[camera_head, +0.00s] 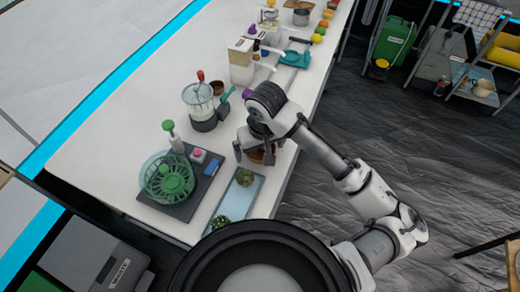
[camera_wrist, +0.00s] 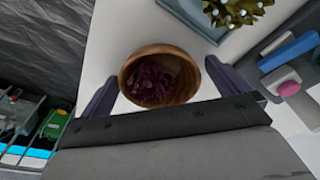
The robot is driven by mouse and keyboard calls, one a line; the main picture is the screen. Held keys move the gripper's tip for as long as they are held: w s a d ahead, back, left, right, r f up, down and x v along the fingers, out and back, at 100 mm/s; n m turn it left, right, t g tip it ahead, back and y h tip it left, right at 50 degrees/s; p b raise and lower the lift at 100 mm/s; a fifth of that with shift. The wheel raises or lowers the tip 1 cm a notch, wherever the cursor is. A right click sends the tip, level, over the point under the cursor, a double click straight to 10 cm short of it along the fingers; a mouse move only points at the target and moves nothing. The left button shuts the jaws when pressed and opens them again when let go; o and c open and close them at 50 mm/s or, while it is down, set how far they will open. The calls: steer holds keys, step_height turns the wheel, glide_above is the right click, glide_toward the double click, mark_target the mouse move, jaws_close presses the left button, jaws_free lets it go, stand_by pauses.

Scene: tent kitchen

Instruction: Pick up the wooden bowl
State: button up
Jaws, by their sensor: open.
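The wooden bowl (camera_wrist: 184,71) is brown and round and holds dark red-purple pieces (camera_wrist: 153,84). It sits on the white countertop, near the counter's edge. In the wrist view my gripper (camera_wrist: 160,84) is open, with one dark finger on each side of the bowl; whether the fingers touch it I cannot tell. In the head view my gripper (camera_head: 254,149) is over the counter, and only a brown part of the bowl (camera_head: 258,157) shows beneath it. The rest of the bowl is hidden by the gripper there.
A pale blue tray (camera_head: 229,206) with green plants lies close by. A dark board (camera_head: 187,207) carries a green basket (camera_head: 167,178). A blender (camera_head: 200,103) stands behind, left of the gripper. The counter edge drops to the dark floor on the right.

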steer(key=c, duration=1.1)
steer(key=shift+o, duration=0.2)
